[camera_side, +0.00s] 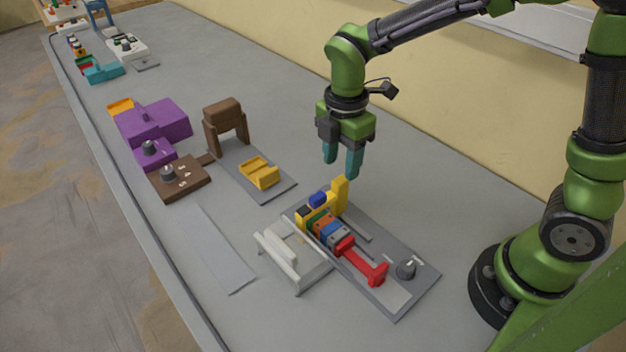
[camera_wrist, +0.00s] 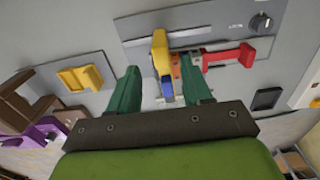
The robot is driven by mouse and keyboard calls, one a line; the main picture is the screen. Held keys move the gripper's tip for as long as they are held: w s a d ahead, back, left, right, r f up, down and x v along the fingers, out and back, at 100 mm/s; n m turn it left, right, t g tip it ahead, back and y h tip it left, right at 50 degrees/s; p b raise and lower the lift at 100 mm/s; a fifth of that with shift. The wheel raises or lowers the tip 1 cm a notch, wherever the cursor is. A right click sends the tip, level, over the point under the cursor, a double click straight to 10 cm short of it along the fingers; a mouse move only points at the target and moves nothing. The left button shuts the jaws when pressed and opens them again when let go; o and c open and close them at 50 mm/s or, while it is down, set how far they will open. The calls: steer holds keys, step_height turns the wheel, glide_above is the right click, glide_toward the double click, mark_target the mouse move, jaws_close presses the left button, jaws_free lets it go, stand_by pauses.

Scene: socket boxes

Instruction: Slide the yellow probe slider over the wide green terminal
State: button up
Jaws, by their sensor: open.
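The yellow probe slider (camera_side: 340,192) sits at the far end of a grey panel (camera_side: 395,299), its handle standing upright. It also shows in the wrist view (camera_wrist: 160,48), between and beyond my fingertips. A small blue block (camera_side: 317,199) is beside it. A row of coloured terminals runs along the panel; a green one (camera_side: 317,220) lies close to the yellow slider, but its width is hard to judge. A red slider (camera_side: 363,262) is at the row's near end. My gripper (camera_side: 340,172) is open and empty, above the yellow handle and apart from it.
A grey dial (camera_side: 405,269) stands at the panel's near end. A white fixture (camera_side: 291,257) adjoins the panel on the left. A yellow block (camera_side: 260,173) lies on a plate with a brown arch (camera_side: 225,122). Purple boxes (camera_side: 152,120) stand further left. Table right of the panel is clear.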

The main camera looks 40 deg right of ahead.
step_height(320, 180, up, 9)
steer(key=shift+r, duration=0.2)
stand_by(0.3)
steer(key=s+d+r+m+t+y, duration=0.1)
steer(key=s+d+m+t, duration=0.2)
steer(key=m, duration=0.8)
steer(key=s+d+r+m+t+y, duration=0.1)
steer(key=s+d+m+t, duration=0.3)
steer(key=s+m, duration=0.4)
steer(key=d+m, duration=0.1)
steer(key=m, duration=0.2)
steer(key=shift+s, duration=0.2)
